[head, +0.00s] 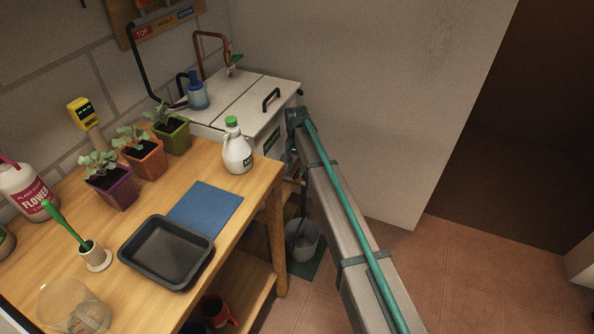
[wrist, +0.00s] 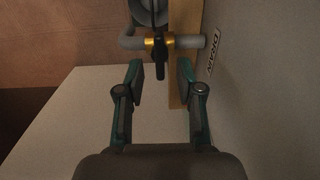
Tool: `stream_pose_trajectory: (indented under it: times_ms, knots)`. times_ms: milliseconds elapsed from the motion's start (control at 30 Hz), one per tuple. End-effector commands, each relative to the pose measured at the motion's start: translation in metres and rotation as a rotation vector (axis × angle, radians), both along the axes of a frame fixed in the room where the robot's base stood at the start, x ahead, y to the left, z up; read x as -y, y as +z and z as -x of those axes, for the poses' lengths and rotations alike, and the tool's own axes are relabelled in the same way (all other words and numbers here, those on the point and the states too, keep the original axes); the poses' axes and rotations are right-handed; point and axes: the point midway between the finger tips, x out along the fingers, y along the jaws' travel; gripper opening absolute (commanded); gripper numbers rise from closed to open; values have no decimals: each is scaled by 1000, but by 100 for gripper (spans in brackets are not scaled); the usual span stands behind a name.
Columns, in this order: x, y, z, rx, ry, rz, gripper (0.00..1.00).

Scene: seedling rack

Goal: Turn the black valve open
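The black valve (wrist: 159,56) shows at the upper middle of the wrist view. Its dark handle lies across a grey pipe (wrist: 190,41) with a brass-coloured body (wrist: 150,42). A sign reading DRAIN (wrist: 212,54) is on the pale surface to the right. My gripper (wrist: 161,74) is open, with one teal-and-black finger on each side of the handle's near end. Whether either finger touches the handle cannot be told; gaps show in the picture. In the head view my arm covers the area, and the valve cannot be made out.
A wooden bench (head: 262,178) with a dark tray (head: 166,252), plants and a white jug (head: 237,150) stands left of my arm. A white cabinet (head: 240,95) is behind. A grey bucket (head: 303,243) stands on the floor below. The tiled floor at right is clear.

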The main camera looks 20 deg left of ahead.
Motion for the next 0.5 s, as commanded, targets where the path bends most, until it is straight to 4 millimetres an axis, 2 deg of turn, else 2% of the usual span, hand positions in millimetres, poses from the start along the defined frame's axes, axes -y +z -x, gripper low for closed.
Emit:
stream_pose_trajectory:
  times_ms: [100,200,500]
  knots:
    - [0,-16,0,0,0,0,36]
    - [0,-23,0,0,0,0,36]
    - [0,-28,0,1,0,0,36]
